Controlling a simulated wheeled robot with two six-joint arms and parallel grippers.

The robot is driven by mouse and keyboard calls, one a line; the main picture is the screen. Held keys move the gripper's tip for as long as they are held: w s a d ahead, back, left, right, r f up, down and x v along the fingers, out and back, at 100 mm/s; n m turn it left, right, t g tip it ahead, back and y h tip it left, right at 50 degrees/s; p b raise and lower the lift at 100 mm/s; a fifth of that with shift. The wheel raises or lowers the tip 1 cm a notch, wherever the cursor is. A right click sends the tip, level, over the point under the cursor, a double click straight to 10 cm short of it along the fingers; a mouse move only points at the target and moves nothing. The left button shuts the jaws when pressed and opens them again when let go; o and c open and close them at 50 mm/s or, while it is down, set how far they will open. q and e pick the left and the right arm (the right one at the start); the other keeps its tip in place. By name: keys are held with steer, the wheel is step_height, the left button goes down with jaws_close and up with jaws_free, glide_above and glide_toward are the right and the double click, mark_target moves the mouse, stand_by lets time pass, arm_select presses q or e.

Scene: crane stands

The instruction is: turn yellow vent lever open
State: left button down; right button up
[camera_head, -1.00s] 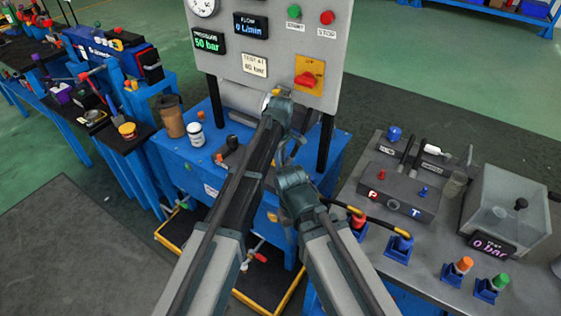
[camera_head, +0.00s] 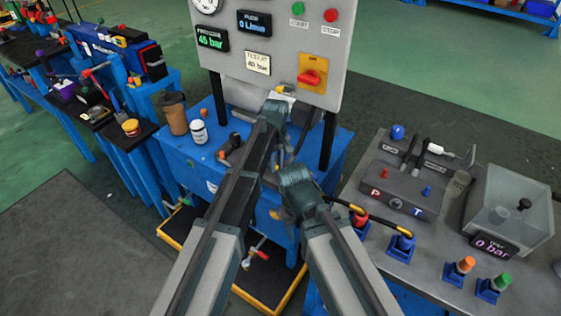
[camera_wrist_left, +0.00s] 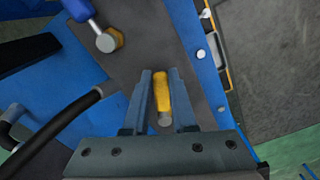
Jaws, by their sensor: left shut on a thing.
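The yellow vent lever (camera_wrist_left: 170,93) shows in the left wrist view, between the two fingers of my left gripper (camera_wrist_left: 163,92), which is shut on it. A round grey end shows at the lever's near end.
The blue unit (camera_head: 185,155) carries a brown cup (camera_head: 174,113) and a white jar (camera_head: 198,133). A grey bench (camera_head: 450,225) with hoses stands at right. In the left wrist view a blue-handled lever (camera_wrist_left: 80,10) and a black hose (camera_wrist_left: 60,122) are close by.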

arm_select(q)
steer(key=a+m, duration=0.1)
steer(key=s+a+m, duration=0.1)
steer(key=m, duration=0.1)
steer(key=a+m, duration=0.2)
steer(key=m, duration=0.1)
steer(key=shift+s+a+m, duration=0.2)
steer(key=shift+a+m, duration=0.05)
steer(key=shift+m, duration=0.05)
steer(key=a+m, duration=0.2)
steer(key=m, duration=0.1)
steer(key=shift+w+a, duration=0.2)
steer(key=shift+w, duration=0.05)
steer(key=shift+w+a+m, duration=0.25)
steer(key=shift+a+m, duration=0.3)
steer(key=shift+m, duration=0.4)
steer(key=shift+w+a+m, duration=0.25)
steer(key=shift+a+m, duration=0.3)
steer(key=shift+m, duration=0.4)
steer(key=c, duration=0.7)
jaws_free()
